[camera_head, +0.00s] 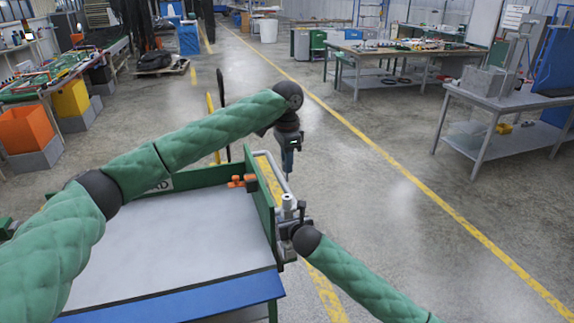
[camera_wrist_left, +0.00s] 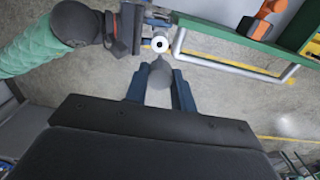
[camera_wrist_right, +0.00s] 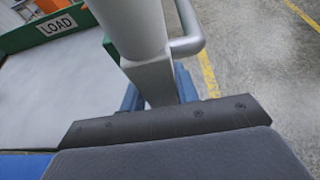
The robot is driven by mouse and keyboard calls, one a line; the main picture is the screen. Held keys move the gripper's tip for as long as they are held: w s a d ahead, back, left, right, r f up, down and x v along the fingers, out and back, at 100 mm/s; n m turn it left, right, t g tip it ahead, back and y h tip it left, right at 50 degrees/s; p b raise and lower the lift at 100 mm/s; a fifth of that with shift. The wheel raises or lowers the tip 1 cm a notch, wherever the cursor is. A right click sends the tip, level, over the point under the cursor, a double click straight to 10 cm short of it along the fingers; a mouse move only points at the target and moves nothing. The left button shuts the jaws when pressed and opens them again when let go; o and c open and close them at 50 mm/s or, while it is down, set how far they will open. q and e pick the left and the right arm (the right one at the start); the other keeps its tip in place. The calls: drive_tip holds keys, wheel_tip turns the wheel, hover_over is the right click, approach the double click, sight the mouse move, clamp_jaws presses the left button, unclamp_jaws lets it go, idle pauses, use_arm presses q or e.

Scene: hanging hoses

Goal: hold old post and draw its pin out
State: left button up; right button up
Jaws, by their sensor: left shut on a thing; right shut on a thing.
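The old post (camera_head: 287,203) is a light grey upright cylinder at the right side of the cart. The left wrist view shows its top from above as a pale ring with a dark hole (camera_wrist_left: 160,45). My right gripper (camera_wrist_right: 157,90) is shut on the post's square lower part (camera_wrist_right: 150,82), with a blue finger on each side. My left gripper (camera_head: 288,160) is shut on the grey pin (camera_wrist_left: 160,74) and points down above the post. The pin's tapered tip (camera_head: 287,177) shows below the fingers, apart from the post's top. The fingers hide the pin's upper part.
The cart has a grey top (camera_head: 170,240), green side walls and a blue front edge. Orange parts (camera_head: 243,181) sit at its green right wall. A grey rail (camera_wrist_right: 186,46) bends beside the post. The floor to the right is clear; tables stand farther back.

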drive_tip(key=o, duration=1.2)
